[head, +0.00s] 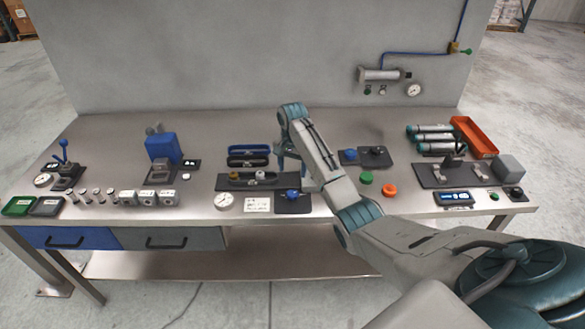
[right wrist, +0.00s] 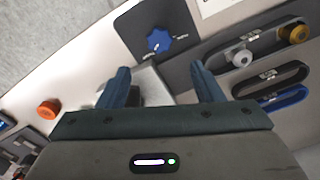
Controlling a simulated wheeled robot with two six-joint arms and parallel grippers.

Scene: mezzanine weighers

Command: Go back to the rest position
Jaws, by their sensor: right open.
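My right arm reaches in from the lower right over the metal bench (head: 190,215). My right gripper (head: 291,168) points down over the middle of the bench, beside a dark plate with a white and a yellow knob (head: 262,175). In the right wrist view its two blue-grey fingers (right wrist: 163,84) stand wide apart with nothing gripped. A pale block with a dark part (right wrist: 147,88) shows beyond and between them, partly hidden. A blue dial knob (right wrist: 159,41) on a dark plate lies beyond the fingertips. My left gripper is not in view.
A blue press (head: 162,148) stands left; cylinders (head: 430,130) and an orange bin (head: 474,136) lie right. The back wall (head: 230,55) bounds the bench.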

